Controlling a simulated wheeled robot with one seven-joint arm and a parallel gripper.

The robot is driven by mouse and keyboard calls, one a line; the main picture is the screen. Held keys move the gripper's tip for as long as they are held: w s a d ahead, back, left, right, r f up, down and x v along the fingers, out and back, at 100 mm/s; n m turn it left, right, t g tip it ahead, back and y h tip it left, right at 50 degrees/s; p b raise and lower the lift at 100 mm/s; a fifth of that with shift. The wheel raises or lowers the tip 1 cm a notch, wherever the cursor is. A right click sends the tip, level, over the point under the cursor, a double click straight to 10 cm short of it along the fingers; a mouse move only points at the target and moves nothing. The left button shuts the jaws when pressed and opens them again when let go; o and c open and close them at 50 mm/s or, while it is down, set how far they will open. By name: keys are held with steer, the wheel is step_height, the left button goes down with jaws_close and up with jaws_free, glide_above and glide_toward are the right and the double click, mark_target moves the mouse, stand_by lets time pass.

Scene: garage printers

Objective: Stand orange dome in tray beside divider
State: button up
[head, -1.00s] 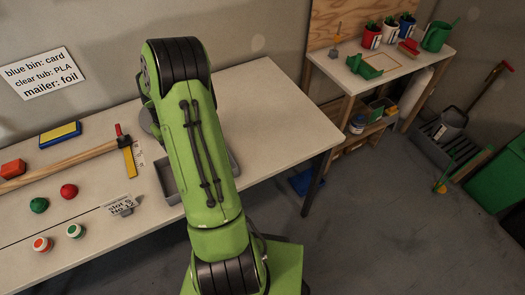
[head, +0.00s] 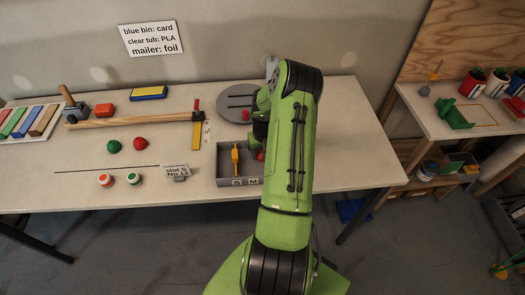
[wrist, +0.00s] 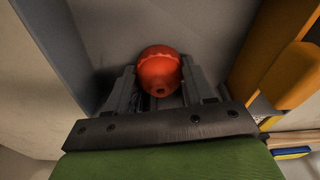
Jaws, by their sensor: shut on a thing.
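The orange dome (wrist: 158,68) looks red-orange and round, with a small dark hole facing the camera. My gripper (wrist: 158,76) is shut on it, one finger on each side. It sits low inside the grey tray (wrist: 67,50), near the tray floor; whether it touches the floor I cannot tell. The orange divider (wrist: 270,55) stands to its right in the wrist view, apart from it. In the head view the tray (head: 223,165) is at the table's front, with the divider (head: 235,158) upright in it. The dome (head: 260,155) shows partly beside my arm, which hides the tray's right side.
A grey round plate (head: 235,97) lies behind the tray. A yellow square (head: 198,138) and a slot card (head: 177,171) are left of it. A green dome (head: 113,147) and a red dome (head: 141,144) stand farther left. Table right of my arm is clear.

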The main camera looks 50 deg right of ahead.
steer(key=shift+f, duration=0.1)
steer(key=shift+s+f+b, duration=0.1)
steer(key=shift+f+b, duration=0.05)
steer(key=shift+b, duration=0.15)
steer(key=o, duration=1.1)
steer(key=r, duration=0.8)
steer(key=s+a+r+p, duration=0.1)
steer(key=r, duration=0.3)
steer(key=shift+r, duration=0.3)
